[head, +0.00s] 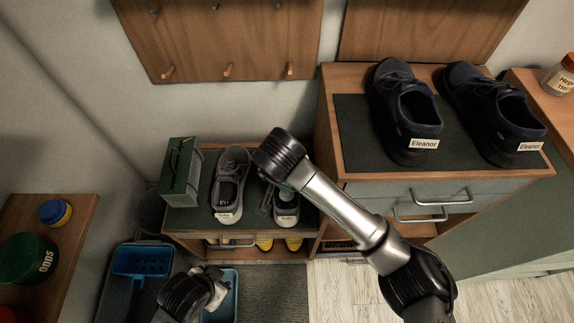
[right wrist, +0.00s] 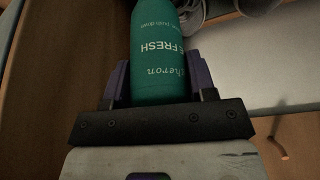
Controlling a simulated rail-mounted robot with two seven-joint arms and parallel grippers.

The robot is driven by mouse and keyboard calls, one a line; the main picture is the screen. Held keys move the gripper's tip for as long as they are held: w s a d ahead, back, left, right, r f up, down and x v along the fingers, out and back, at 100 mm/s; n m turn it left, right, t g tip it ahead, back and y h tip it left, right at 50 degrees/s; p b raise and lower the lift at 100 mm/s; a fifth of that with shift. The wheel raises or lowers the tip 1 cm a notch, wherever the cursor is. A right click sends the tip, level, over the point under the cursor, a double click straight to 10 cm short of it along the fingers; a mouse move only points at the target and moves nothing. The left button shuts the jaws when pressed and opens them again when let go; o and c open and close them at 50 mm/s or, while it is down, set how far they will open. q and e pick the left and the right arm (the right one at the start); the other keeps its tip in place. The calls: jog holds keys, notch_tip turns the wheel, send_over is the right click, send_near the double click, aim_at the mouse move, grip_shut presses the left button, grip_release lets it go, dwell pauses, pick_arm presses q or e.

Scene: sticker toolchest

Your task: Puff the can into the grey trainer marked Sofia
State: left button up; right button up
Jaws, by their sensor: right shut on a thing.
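My right gripper (right wrist: 160,82) is shut on a green can (right wrist: 158,50) with white lettering that includes "FRESH"; its top end is out of the frame. In the head view my right arm covers most of the gripper and the can. It reaches over a pair of grey trainers on a low bench. The left trainer (head: 231,180) is in clear view; the right trainer (head: 287,207) is partly behind my arm. Each has a small heel label, too small to read surely. My left gripper (head: 205,285) is low in the head view, its fingers unclear.
A green box (head: 181,172) stands left of the trainers on the bench (head: 190,221). Dark shoes (head: 407,110) labelled Eleanor stand on a higher cabinet (head: 352,160) to the right.

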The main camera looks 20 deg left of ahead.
jog(key=shift+f+b, duration=1.6)
jog(key=shift+f, duration=0.9)
